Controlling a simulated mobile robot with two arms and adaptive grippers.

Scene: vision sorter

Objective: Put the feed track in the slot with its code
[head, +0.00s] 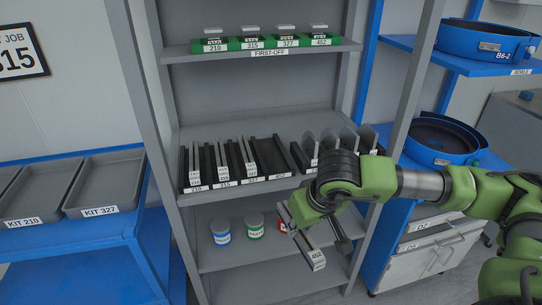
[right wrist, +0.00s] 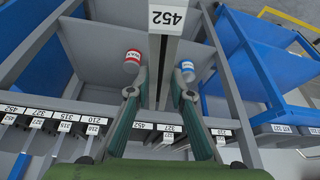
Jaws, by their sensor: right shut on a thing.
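The feed track (head: 307,246), a long grey bar with a 452 label on its end, is held by my right gripper (head: 318,208) in front of the rack, below the middle shelf. In the right wrist view the track (right wrist: 172,50) runs between the two fingers of the gripper (right wrist: 160,92), its label at the top. The slot bank (head: 237,183) on the middle shelf has slots labelled 210, 315, 327 and 452. Light tracks stand in 210, 315 and 327. The 452 slot (head: 268,158) looks empty. My left gripper is not in view.
Right of the slots, another holder with upright rounded plates (head: 345,138) is partly behind my right arm. Small cans (head: 255,226) stand on the lower shelf. Rack posts (head: 396,110) flank the opening. A green first-off strip (head: 266,43) sits above; kit trays (head: 104,184) stand left.

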